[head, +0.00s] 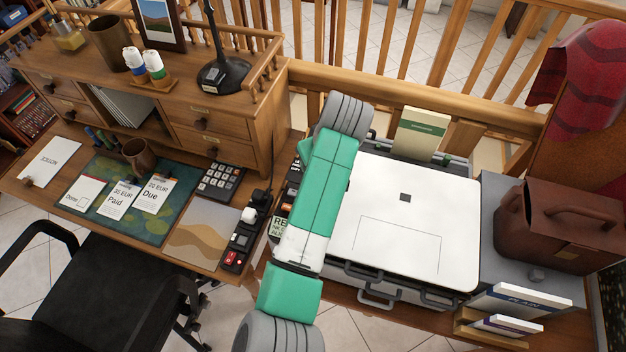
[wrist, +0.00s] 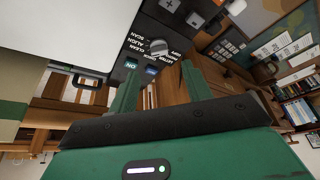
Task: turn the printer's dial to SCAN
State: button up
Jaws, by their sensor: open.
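The printer (head: 400,220) is a large white-lidded machine on the right of the desk, and its dark control panel runs along its left edge. In the wrist view the panel carries the grey dial (wrist: 157,46), with printed words around it, among them SCAN, ALIGN, CLEAN and COPY. I cannot tell which word the dial points to. My gripper (wrist: 160,68) is open and empty, its two green fingers reaching toward the panel, with the dial beyond and between the tips. Contact is not visible. In the head view my arm covers most of the panel, and the gripper is hidden.
A green ON button (wrist: 131,63) and a blue button (wrist: 152,71) sit close to the dial. A power strip (head: 243,240) and a calculator (head: 220,180) lie left of my arm. A brown bag (head: 555,225) stands right of the printer.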

jog(key=b+x, duration=0.2)
jog(key=x, duration=0.5)
jog(key=shift+w+f, duration=0.15)
jog(key=shift+f, duration=0.1)
jog(key=c, duration=1)
jog(key=shift+r, duration=0.1)
jog(key=shift+m+p, duration=0.3)
jog(key=shift+a+r+m+h+p, duration=0.1)
jog(key=shift+m+h+p, duration=0.2)
jog(key=shift+m+p, duration=0.3)
jog(key=shift+o, duration=0.2)
jog(key=shift+m+h+p, duration=0.3)
jog(key=shift+m+p, duration=0.4)
jog(key=shift+p, duration=0.1)
jog(key=m+h+p, duration=0.1)
jog(key=m, duration=0.2)
jog(key=shift+a, duration=0.2)
jog(key=shift+a+f+m+h, duration=0.15)
jog(key=shift+m+h, duration=0.45)
jog(key=shift+m, duration=0.6)
jog(key=shift+c, duration=0.2)
jog(key=shift+m, duration=0.3)
